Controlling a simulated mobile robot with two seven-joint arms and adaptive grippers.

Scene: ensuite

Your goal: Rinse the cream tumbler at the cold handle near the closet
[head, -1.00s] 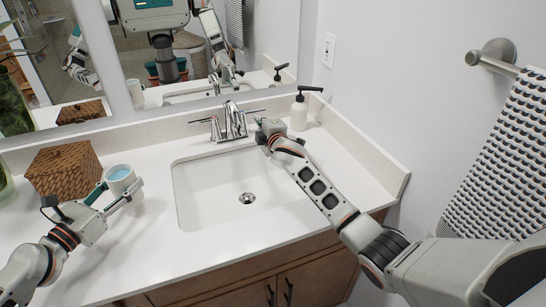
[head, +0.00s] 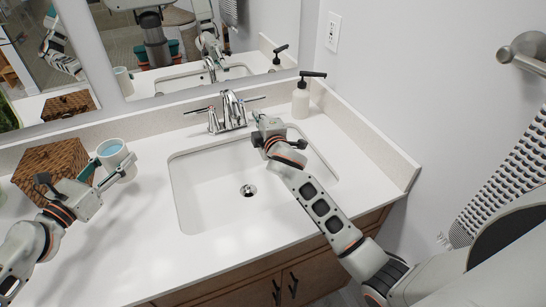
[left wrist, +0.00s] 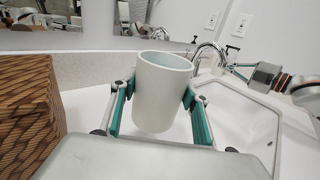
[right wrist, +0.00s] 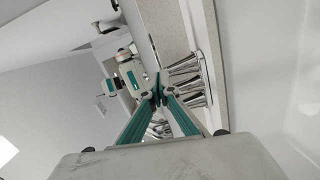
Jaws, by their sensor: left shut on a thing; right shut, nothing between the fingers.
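The cream tumbler (head: 118,164), pale blue inside, is upright in my left gripper (head: 110,172), left of the sink. In the left wrist view the tumbler (left wrist: 160,95) sits between the green fingers, and it appears raised off the counter. The chrome faucet (head: 232,112) stands behind the sink with a lever on each side. My right gripper (head: 257,117) is shut and empty, just in front of the right lever (head: 254,99). In the right wrist view its closed fingertips (right wrist: 159,92) overlap the faucet (right wrist: 186,78); contact cannot be told. No running water is visible.
The white sink basin (head: 205,195) is empty with a drain in its floor. A wicker basket (head: 48,165) stands left of the tumbler. A soap dispenser (head: 300,100) stands right of the faucet. The mirror is behind. The front left counter (head: 130,240) is clear.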

